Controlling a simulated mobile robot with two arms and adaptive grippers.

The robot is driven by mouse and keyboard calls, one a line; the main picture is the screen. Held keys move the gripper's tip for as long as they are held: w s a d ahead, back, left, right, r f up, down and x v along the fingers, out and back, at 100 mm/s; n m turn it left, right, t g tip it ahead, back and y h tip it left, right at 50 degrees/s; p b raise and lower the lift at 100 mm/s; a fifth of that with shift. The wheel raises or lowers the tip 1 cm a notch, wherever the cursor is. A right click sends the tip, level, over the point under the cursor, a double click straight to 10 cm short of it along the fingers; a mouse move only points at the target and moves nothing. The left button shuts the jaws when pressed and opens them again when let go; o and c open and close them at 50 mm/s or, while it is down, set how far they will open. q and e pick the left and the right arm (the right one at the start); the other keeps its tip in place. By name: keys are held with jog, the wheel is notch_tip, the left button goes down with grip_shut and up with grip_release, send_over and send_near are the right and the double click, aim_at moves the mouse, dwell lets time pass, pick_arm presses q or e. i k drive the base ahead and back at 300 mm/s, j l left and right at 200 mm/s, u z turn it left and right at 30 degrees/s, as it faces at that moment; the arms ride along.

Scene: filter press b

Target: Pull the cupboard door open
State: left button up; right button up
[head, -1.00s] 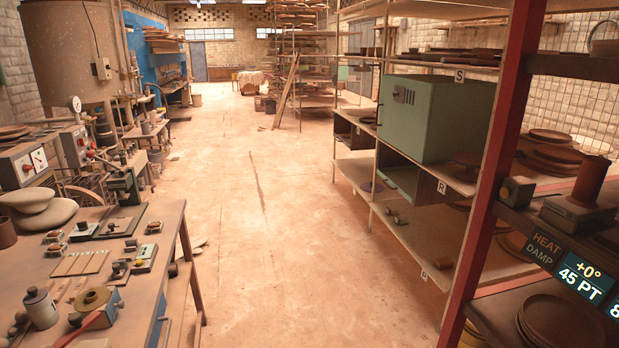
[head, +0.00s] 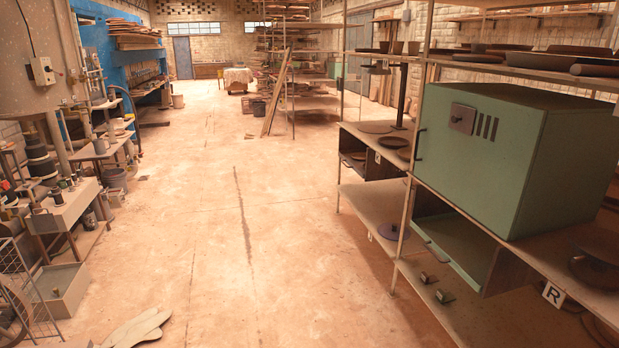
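A green metal cupboard (head: 570,150) stands on the rack shelf at the right in the head view. Its green front (head: 478,155) faces the aisle and looks shut. The front carries a dark square plate (head: 462,118) with several dark slots beside it. A thin dark upright handle (head: 419,144) shows at its far left edge. Neither of my grippers is in view.
The metal rack (head: 408,200) holds the cupboard. Below it, a green panel (head: 450,250) slants out of an open box. Work stands and a grey bin (head: 62,290) line the left. Flat pale slabs (head: 135,328) lie on the floor at the front. The middle aisle is clear.

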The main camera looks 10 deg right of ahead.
aim_at(486, 173)
jog(key=i+j+z, duration=0.15)
jog(key=i+z, duration=0.25)
jog(key=i, duration=0.3)
jog(key=i+j+z, duration=0.4)
jog(key=i, duration=0.25)
jog(key=i+j+z, duration=0.4)
jog(key=i+j, duration=0.15)
jog(key=i, duration=0.05)
